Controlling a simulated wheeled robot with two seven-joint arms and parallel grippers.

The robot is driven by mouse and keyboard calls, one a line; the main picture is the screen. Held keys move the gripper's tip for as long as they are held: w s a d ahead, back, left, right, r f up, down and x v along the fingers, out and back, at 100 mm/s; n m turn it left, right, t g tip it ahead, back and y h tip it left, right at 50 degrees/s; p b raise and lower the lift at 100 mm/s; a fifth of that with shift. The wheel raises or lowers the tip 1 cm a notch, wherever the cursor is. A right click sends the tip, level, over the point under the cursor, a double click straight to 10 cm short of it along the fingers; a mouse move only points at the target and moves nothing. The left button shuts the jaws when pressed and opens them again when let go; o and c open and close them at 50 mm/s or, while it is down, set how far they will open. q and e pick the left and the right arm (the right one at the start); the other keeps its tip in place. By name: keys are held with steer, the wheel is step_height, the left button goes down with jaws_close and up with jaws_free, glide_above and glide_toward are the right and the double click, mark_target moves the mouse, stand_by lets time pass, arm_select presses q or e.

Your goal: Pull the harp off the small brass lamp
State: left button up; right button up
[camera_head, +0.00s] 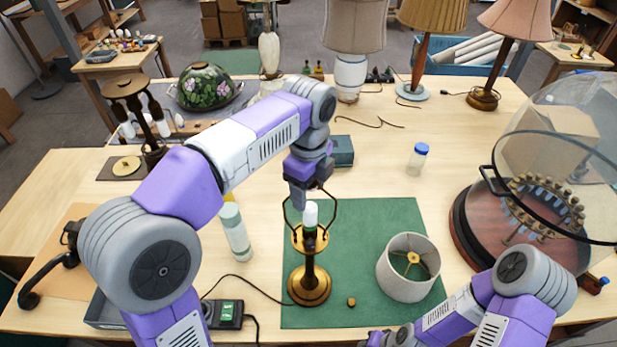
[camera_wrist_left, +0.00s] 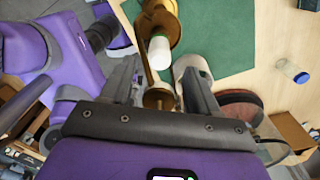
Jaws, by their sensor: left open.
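The small brass lamp (camera_head: 311,285) stands upright on a green mat, its shade off. A white bulb (camera_head: 310,214) sits in its socket and also shows in the left wrist view (camera_wrist_left: 159,52). The thin harp (camera_head: 333,212) loops around the bulb; its top is partly hidden by my left gripper in the head view. In the left wrist view the harp (camera_wrist_left: 149,74) reaches between the fingers. My left gripper (camera_head: 302,196) is over the harp's top, open, with gaps beside the harp. Only part of my right gripper (camera_head: 385,338) shows at the bottom edge.
A cream lampshade (camera_head: 408,268) and small brass knob (camera_head: 351,301) are on the mat (camera_head: 370,225). A pale green bottle (camera_head: 235,232) stands left, a blue-capped jar (camera_head: 418,160) behind right. A glass dome (camera_head: 560,150) covers a round wooden base at right.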

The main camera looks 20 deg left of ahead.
arm_select(q)
steer(key=shift+f, duration=0.35)
jaws_close()
steer(key=shift+r, duration=0.2)
